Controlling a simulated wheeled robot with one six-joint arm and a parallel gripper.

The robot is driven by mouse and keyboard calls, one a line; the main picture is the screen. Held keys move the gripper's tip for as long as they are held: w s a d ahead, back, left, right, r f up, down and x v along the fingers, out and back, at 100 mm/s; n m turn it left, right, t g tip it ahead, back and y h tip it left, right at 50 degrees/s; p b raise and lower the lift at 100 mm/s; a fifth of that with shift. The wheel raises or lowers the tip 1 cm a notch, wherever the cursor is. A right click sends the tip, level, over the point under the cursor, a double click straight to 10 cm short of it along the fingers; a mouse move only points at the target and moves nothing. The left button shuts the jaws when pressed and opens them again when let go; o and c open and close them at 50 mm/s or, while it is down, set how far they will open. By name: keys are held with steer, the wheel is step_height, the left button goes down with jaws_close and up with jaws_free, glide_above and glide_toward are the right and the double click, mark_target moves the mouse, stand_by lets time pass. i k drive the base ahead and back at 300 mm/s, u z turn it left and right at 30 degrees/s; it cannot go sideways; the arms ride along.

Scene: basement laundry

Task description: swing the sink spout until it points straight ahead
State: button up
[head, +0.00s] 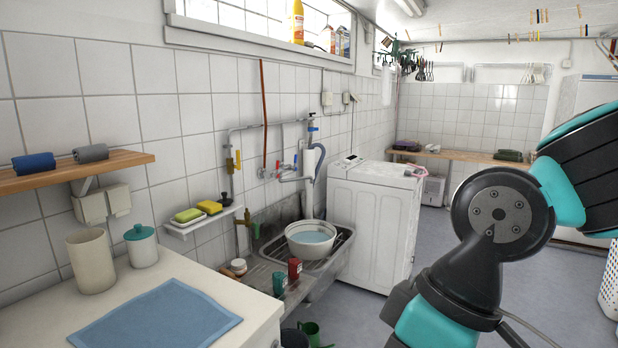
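The sink (341,258) is a metal basin against the left wall, with a white bowl (312,246) of water in it. Above it, a wall tap (267,173) carries small red and blue parts. The spout (296,179) looks like a short, thin grey pipe reaching right from the tap, close to a grey hose; its exact direction is hard to tell at this size. My arm fills the right side of the head view, but my gripper is outside the picture. No contact between my arm and the spout shows.
A white washing machine (371,222) stands just right of the sink. Cups (294,269) stand on the sink's near ledge. A counter with a blue cloth (158,317) is at the near left. A soap shelf (202,221) hangs left of the tap. Floor is open beyond the machine.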

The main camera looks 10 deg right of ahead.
mark_target(280, 180)
steer(key=z, duration=0.6)
steer(key=i, duration=1.25)
steer(key=z, duration=0.35)
steer(key=i, duration=1.25)
steer(key=u, duration=0.85)
steer(key=i, duration=0.75)
steer(key=u, duration=0.5)
